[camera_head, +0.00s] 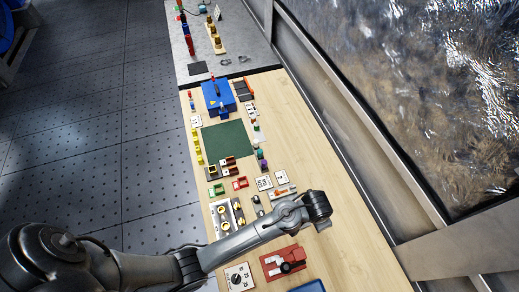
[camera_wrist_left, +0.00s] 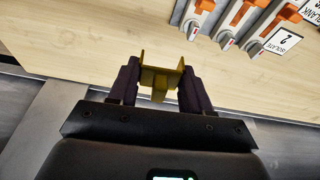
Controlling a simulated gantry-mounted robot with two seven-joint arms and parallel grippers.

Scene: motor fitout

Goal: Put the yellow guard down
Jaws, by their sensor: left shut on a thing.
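The yellow guard (camera_wrist_left: 160,80) is a small yellow bracket-shaped piece with upright side flanges. In the left wrist view it sits between the two dark fingers of my left gripper (camera_wrist_left: 158,84), which is shut on it. The gripper is near the wooden bench's edge, with bare wood beyond the fingertips. In the head view my left arm reaches across the bench toward its right side, and the guard cannot be made out there. My right gripper is in neither view.
Several orange-handled grey units (camera_wrist_left: 240,18) stand near the fingertips, with an ISOLATE label (camera_wrist_left: 283,40) beside them. The bench (camera_head: 330,185) also holds a green mat (camera_head: 224,140), a blue box (camera_head: 218,97) and a red device (camera_head: 284,262). Bare wood lies along its right side.

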